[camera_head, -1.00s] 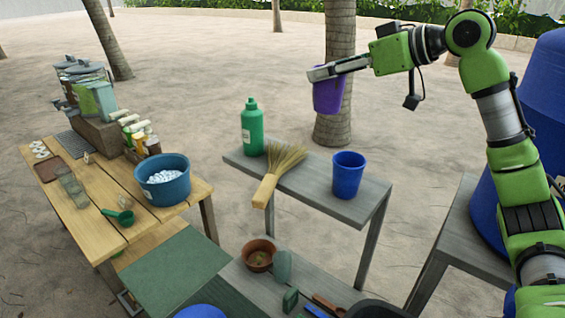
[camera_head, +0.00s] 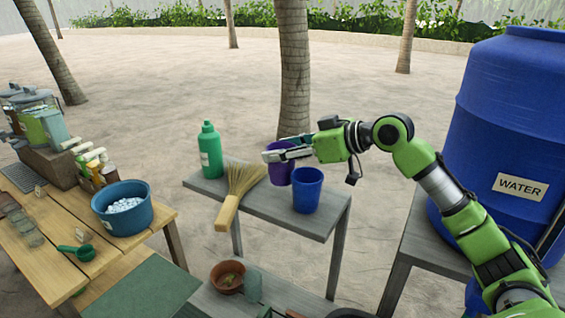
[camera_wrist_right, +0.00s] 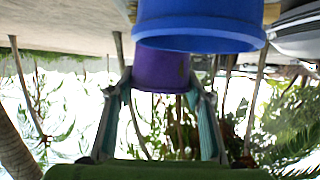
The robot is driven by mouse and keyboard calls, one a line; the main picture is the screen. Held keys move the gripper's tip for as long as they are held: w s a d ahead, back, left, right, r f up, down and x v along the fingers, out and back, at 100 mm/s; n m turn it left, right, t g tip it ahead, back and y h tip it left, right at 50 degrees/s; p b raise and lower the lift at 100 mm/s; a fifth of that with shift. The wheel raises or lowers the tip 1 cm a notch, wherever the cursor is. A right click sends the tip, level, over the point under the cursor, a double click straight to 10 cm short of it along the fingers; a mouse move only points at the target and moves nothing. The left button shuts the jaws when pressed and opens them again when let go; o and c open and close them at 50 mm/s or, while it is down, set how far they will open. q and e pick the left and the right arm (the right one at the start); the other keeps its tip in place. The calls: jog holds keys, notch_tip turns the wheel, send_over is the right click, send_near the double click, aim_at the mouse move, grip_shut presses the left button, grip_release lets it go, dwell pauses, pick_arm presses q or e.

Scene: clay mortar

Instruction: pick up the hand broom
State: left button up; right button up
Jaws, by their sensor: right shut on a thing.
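The hand broom (camera_head: 240,188) lies on the grey table, its straw bristles toward the back and its wooden handle jutting past the front edge. My right gripper (camera_head: 277,154) is shut on a purple cup (camera_head: 279,172), at the right of the broom and apart from it. In the right wrist view the purple cup (camera_wrist_right: 160,70) sits between the two fingers, partly hidden by a blue cup (camera_wrist_right: 198,25). In the head view the blue cup (camera_head: 307,190) stands on the table beside the purple one. Whether the purple cup touches the table cannot be told. My left gripper is not in view.
A green bottle (camera_head: 210,150) stands left of the broom on the grey table (camera_head: 275,212). A big blue water barrel (camera_head: 510,120) stands at the right. A wooden table (camera_head: 50,262) with a blue tub (camera_head: 122,215) is at the left. A clay pot (camera_head: 227,277) sits below.

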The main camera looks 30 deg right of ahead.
aim_at(292, 163)
jog(key=shift+f+p, duration=0.3)
jog(key=shift+f, duration=1.65)
jog(key=shift+f, duration=0.2)
jog(key=o, duration=1.1)
jog(key=shift+r, duration=0.1)
